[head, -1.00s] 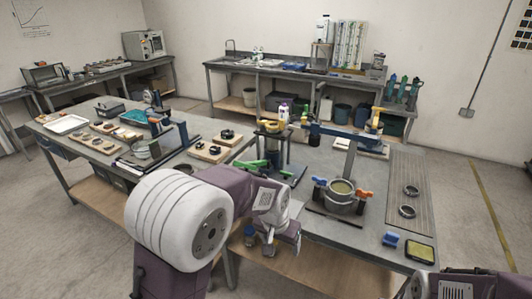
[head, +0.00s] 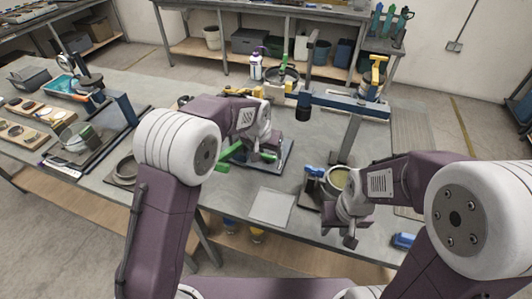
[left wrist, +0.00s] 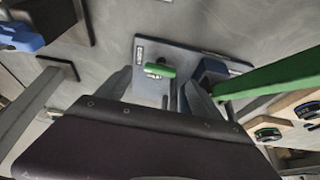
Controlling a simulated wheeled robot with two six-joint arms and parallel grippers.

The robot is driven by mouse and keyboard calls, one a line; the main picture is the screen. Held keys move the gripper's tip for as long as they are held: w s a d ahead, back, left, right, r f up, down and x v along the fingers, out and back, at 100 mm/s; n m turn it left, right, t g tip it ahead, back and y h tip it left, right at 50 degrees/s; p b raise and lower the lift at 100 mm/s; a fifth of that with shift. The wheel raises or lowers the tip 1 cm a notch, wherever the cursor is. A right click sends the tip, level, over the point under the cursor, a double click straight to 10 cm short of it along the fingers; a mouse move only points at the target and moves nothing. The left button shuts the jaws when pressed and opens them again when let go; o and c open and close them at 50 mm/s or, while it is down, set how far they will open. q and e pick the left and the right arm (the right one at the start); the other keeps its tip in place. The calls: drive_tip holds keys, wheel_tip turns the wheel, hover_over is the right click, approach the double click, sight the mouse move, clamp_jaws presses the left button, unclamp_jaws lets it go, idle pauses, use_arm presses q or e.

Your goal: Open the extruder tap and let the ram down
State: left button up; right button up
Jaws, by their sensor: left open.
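The extruder's blue-grey base plate (head: 284,163) lies on the bench, partly hidden behind my left arm. A long green lever (head: 229,151) sticks out to the left of my left gripper (head: 266,153); it also crosses the right side of the left wrist view (left wrist: 272,75). In that view a small green tap handle (left wrist: 160,71) shows over the plate, ahead of and between the open fingers of my left gripper (left wrist: 158,92). I cannot tell whether the fingers touch it. My right gripper (head: 350,238) hangs at the bench's front edge; its jaw state is unclear.
A pot with a blue handle (head: 315,172) stands just behind my right gripper. A blue arm on a post (head: 345,103) spans the bench behind. A grey flat plate (head: 271,206) lies at the front.

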sight(268, 156)
use_arm(q)
drive_tip(key=x, duration=0.3)
drive_tip(key=shift+w+f, duration=0.15)
drive_tip(key=shift+w, duration=0.1)
use_arm(e)
drive_tip(key=shift+w, duration=0.25)
use_arm(q)
drive_tip(key=shift+f, duration=0.35)
use_arm(e)
drive_tip(key=shift+s, duration=0.2)
use_arm(q)
drive_tip(key=shift+w, duration=0.1)
drive_tip(key=c, duration=1.4)
use_arm(e)
drive_tip(key=shift+w, duration=0.1)
